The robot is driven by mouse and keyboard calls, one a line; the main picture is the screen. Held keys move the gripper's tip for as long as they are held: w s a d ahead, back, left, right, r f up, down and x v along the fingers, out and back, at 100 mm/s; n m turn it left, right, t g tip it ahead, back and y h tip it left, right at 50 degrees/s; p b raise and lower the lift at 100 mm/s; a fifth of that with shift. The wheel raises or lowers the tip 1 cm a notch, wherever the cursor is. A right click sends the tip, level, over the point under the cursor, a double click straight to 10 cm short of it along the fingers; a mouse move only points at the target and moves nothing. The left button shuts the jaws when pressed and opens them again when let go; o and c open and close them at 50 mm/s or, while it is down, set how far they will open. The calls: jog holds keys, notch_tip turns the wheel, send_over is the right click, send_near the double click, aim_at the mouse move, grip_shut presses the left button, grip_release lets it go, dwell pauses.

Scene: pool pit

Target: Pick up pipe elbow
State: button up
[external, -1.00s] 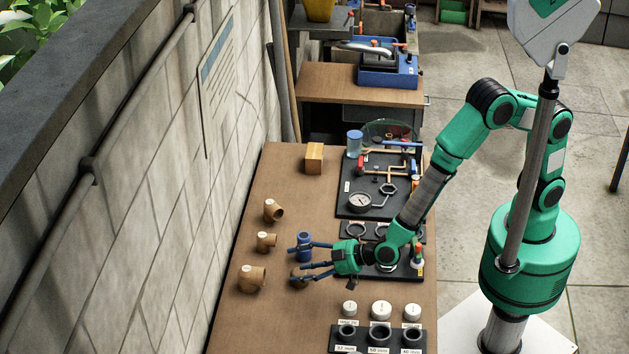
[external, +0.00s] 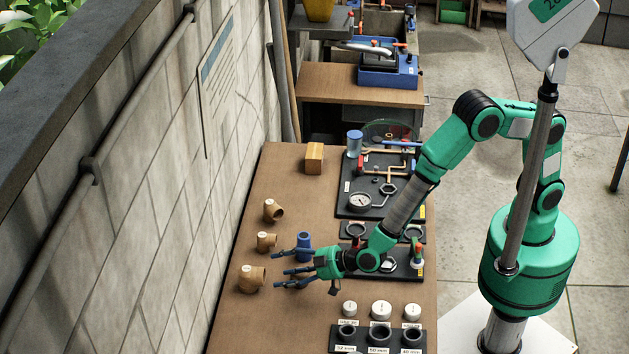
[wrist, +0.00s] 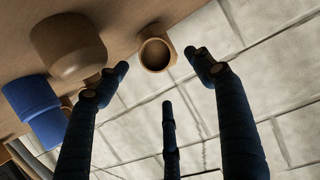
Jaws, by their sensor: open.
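Tan pipe elbows stand along the wall side of the bench in the external view: a near one (external: 251,279), a middle one (external: 265,241) and a far one (external: 273,209). My gripper (external: 276,270) is open, its blue fingers reaching left just short of the near elbow. In the wrist view my gripper (wrist: 160,62) has an elbow's round open end (wrist: 156,52) showing between its fingertips, apparently beyond them, with no grip on it. A larger tan fitting (wrist: 68,45) lies closer at the upper left. It is not clearly seen in the external view.
A blue fitting (external: 304,245) stands close to my fingers; it also shows in the wrist view (wrist: 35,108). The block wall (external: 225,190) runs along the left. White caps (external: 381,310) and a black size rack (external: 380,338) stand in front. A wooden block (external: 314,158) sits farther back.

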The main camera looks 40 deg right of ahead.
aim_at(264, 274)
jog(key=shift+x, duration=1.35)
jog(key=shift+b+x, duration=0.85)
jog(key=shift+x, duration=1.2)
jog(key=shift+w+a+f, duration=0.3)
jog(key=shift+w+a, duration=0.05)
jog(key=shift+a, duration=0.05)
jog(key=shift+c, duration=0.3)
jog(key=c, duration=1.1)
